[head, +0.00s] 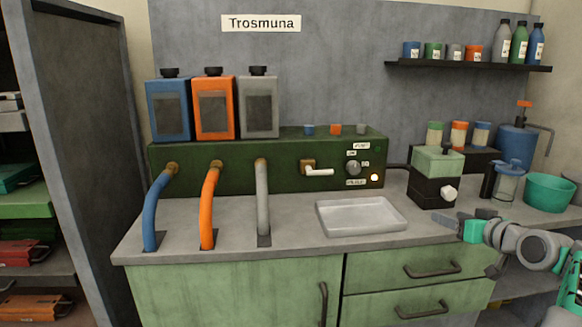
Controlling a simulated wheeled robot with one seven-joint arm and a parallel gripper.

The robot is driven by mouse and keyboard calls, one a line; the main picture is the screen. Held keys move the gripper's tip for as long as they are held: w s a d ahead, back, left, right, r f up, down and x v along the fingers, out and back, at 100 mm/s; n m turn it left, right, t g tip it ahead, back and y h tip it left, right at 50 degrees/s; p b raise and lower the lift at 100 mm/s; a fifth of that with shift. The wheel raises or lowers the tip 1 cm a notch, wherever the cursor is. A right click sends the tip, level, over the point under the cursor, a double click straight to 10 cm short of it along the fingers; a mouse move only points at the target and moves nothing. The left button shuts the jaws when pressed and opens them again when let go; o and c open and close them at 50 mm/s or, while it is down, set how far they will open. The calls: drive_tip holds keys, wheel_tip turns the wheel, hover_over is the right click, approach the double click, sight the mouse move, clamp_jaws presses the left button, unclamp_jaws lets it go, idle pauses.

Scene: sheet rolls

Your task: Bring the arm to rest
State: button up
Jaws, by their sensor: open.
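My gripper (450,221) is at the right side of the head view, over the right end of the grey counter (290,232). It is open, and I see nothing between its fingers. It points to the left, and my arm reaches in from the right edge. It is to the right of the white tray (361,216) and in front of the green-topped black device (436,178). Its exact height above the counter is hard to tell.
A dark green panel (233,172) with blue, orange and grey hoses stands along the back. A glass jar (507,183), blue canister (516,148) and green bowl (549,192) are behind my arm. The counter's front strip is clear.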

drive_tip(key=s+a+r+g+p, duration=0.25)
drive_tip(key=a+p, duration=0.35)
drive_tip(key=a, duration=0.4)
drive_tip(key=s+a+r+g+p, duration=0.1)
drive_tip(key=a+r+g+p, duration=0.25)
drive_tip(key=a+p, duration=0.45)
drive_tip(key=s+a+g+p, duration=0.2)
drive_tip(key=s+a+p, duration=0.3)
drive_tip(key=s, duration=0.6)
drive_tip(key=s+a+g+h+p, duration=0.1)
drive_tip(key=s+a+g+p, duration=0.2)
drive_tip(key=s+a+p, duration=0.3)
drive_tip(key=s+a, duration=0.2)
drive_tip(key=s, duration=0.2)
drive_tip(key=shift+s+r+g, duration=0.3)
drive_tip(key=shift+s+r, duration=0.05)
drive_tip(key=shift+c, duration=0.3)
